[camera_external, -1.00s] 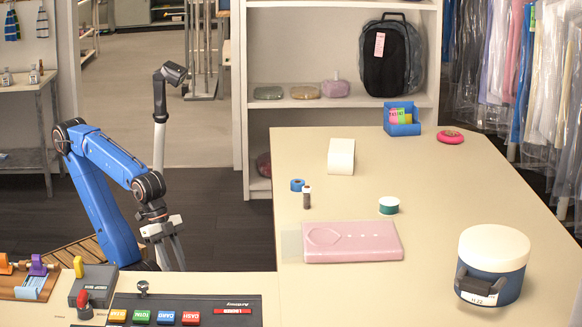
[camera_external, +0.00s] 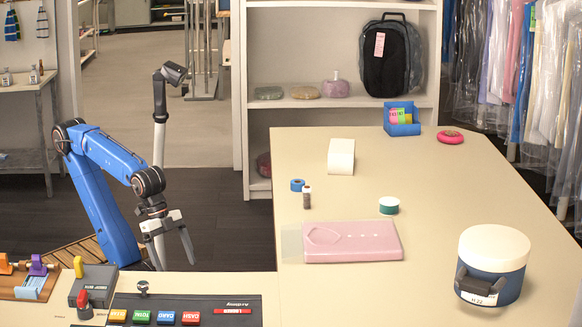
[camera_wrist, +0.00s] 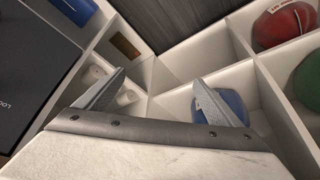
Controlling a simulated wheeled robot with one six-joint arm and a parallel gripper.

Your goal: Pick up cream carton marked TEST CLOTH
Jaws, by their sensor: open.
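My gripper (camera_external: 174,262) hangs fingers-down at the end of the blue arm, left of the long cream table. It is open and empty. In the wrist view its two grey fingers (camera_wrist: 158,80) are spread above a white divided tray or shelf. A pale cream block (camera_external: 341,156) stands towards the back of the table, well to the right of my gripper. No TEST CLOTH lettering is readable in either view, so I cannot tell whether this block is the carton.
White dividers (camera_wrist: 240,76) separate compartments holding blue (camera_wrist: 222,106), red (camera_wrist: 284,26) and green things. The table (camera_external: 440,215) bears a pink packet (camera_external: 352,242), a blue tub with white lid (camera_external: 492,262) and a green-sided roll (camera_external: 389,205). A keyed panel (camera_external: 185,308) lies in front.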

